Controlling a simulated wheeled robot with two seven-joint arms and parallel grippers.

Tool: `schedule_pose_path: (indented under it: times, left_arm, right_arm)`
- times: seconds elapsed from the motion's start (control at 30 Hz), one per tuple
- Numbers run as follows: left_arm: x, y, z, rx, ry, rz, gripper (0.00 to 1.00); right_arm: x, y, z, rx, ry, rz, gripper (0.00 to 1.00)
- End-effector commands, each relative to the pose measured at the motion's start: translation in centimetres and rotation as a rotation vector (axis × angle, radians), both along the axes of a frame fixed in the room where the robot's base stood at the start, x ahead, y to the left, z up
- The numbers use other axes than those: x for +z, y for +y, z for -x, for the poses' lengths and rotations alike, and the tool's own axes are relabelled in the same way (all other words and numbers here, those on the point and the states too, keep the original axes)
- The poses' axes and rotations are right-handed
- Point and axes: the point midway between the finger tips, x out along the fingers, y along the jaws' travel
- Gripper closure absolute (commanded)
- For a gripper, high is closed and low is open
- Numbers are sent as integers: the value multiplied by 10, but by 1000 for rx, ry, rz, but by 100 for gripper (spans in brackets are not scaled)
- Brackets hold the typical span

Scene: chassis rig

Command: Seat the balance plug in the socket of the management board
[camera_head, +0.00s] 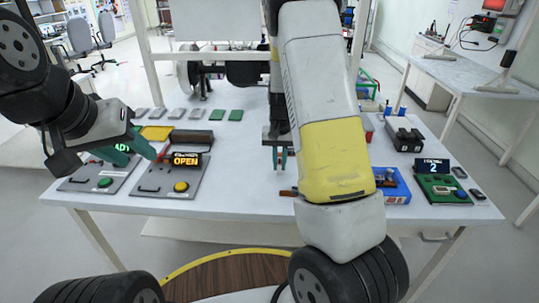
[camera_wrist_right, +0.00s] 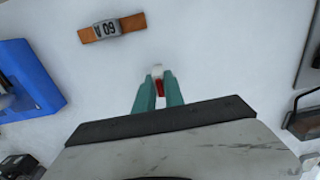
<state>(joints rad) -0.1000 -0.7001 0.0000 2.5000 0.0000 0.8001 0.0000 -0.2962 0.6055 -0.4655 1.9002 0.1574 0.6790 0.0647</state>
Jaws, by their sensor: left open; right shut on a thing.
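My right gripper (camera_wrist_right: 158,88) is shut on a small white and red piece (camera_wrist_right: 158,75), which looks like the balance plug. In the head view my right gripper (camera_head: 279,166) points down over the middle of the table, and the plug cannot be made out there. A green board (camera_head: 445,196) with a display reading 2 lies at the right of the table. It may be the management board; its socket cannot be made out.
A blue tray (camera_head: 397,186) is beside the green board. Two grey panels (camera_head: 147,188) lie at left, with grey and green blocks (camera_head: 236,115) behind.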

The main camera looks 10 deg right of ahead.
Motion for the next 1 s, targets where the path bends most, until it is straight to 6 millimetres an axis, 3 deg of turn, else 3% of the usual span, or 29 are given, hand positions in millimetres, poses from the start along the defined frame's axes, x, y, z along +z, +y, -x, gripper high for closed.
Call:
schedule_pose_path:
  times: [0.1,0.47,0.5,0.6,1.0]
  left_arm:
    - [0,0,0,0,0,0,59]
    - [0,0,0,0,0,0,59]
    - [0,0,0,0,0,0,59]
    - [0,0,0,0,0,0,59]
    - [0,0,0,0,0,0,59]
  right_arm:
    - [-16,0,1,-1,2,-1,100]
    - [-20,0,0,0,0,-1,100]
    - [-20,0,0,0,-1,-1,83]
    - [-20,0,0,0,-1,-1,65]
    - [-14,0,0,1,-3,0,65]
